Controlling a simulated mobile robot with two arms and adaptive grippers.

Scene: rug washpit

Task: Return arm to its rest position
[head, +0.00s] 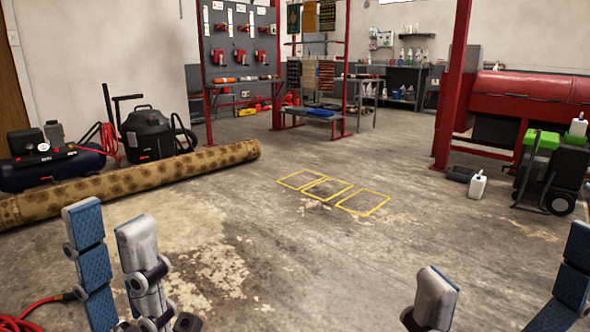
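My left gripper (109,215) shows at the lower left, its two blue-padded grey fingers pointing up. There is a gap between the fingers with nothing in it, so it is open and empty. My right gripper (510,254) shows at the lower right, partly cut off by the picture's edge. Its two fingers stand wide apart and nothing is between them. Both grippers appear above the bare concrete floor and touch nothing that I can see. Most of both arms is out of view.
A rolled patterned rug (130,183) lies on the left floor, before a black vacuum (148,135) and a compressor (50,167). Yellow floor outlines (328,187) mark the middle. A green-and-black machine (552,165) and red machine (530,88) stand right. The central floor is clear.

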